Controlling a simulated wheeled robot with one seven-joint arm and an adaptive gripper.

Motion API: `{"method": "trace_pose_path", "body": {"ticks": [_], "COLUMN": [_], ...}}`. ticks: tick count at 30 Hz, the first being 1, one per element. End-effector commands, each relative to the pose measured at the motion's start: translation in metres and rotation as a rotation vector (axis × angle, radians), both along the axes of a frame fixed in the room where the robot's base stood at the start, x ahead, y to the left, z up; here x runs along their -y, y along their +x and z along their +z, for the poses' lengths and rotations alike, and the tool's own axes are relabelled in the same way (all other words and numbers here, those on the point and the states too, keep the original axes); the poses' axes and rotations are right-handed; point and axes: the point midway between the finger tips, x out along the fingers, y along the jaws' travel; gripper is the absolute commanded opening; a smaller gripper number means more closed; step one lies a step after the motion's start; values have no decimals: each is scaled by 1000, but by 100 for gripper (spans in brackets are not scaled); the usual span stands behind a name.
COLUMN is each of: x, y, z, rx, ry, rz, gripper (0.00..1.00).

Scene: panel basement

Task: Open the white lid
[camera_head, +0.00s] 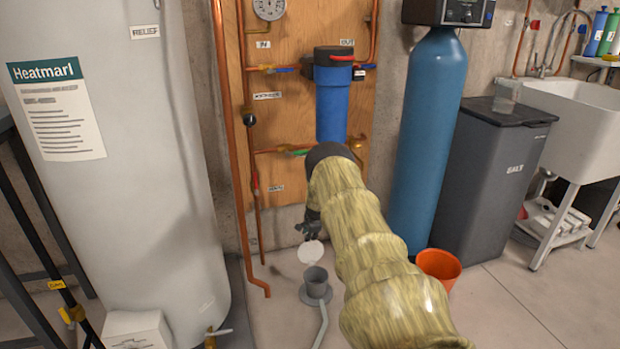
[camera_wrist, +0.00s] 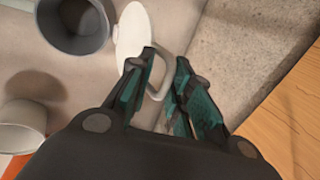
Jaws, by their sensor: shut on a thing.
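The white lid (camera_head: 311,252) is a thin round disc beside and above the mouth of a grey drain cup (camera_head: 317,289), standing clear of the opening. In the wrist view the lid (camera_wrist: 131,38) is seen steeply tilted next to the open grey cup (camera_wrist: 72,42). A pale loop handle (camera_wrist: 157,86) sits at the lid's edge. My gripper (camera_wrist: 165,62) is shut on this handle, with its teal-padded fingers around it. In the head view my gripper (camera_head: 309,227) is just above the lid, partly hidden by my arm.
A grey pipe (camera_head: 321,326) runs from the cup along the floor. The large white tank (camera_head: 165,200) stands left, copper pipes (camera_head: 229,130) behind. An orange bucket (camera_head: 438,267) and blue cylinder (camera_head: 425,140) stand right. A pale round vessel (camera_wrist: 32,125) shows in the wrist view.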

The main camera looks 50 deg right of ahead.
Motion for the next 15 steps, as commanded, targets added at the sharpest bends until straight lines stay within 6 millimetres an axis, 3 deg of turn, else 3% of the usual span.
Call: {"method": "trace_pose_path", "body": {"ticks": [15], "x": [4], "y": [4], "z": [-4], "rx": [-4], "ry": [0], "rz": [1], "gripper": [0]}}
